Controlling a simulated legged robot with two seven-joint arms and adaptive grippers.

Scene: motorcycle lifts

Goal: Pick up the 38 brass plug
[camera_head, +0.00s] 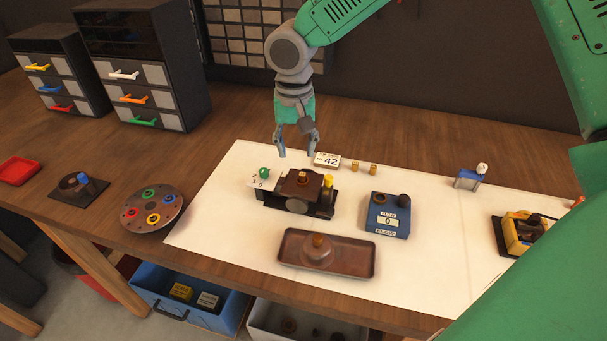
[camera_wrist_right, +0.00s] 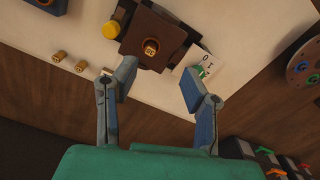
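A brass plug (camera_head: 302,176) sits in the top of a dark brown block on a fixture in the middle of the white mat. In the right wrist view this plug (camera_wrist_right: 150,48) shows a number that looks like 38. My right gripper (camera_head: 297,152) hangs above and behind the fixture, fingers pointing down. In the right wrist view the gripper (camera_wrist_right: 159,80) is open and empty, its fingers apart and short of the plug. Two more brass plugs (camera_head: 364,168) stand behind and to the right, beside a card (camera_head: 327,161) marked 42. My left gripper is not in view.
On the fixture are a yellow knob (camera_head: 328,181) and a green knob (camera_head: 264,172). A brown tray (camera_head: 350,262) lies in front, a blue box (camera_head: 388,217) to the right, and a round disc with coloured rings (camera_head: 152,207) to the left. Drawer units stand back left.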

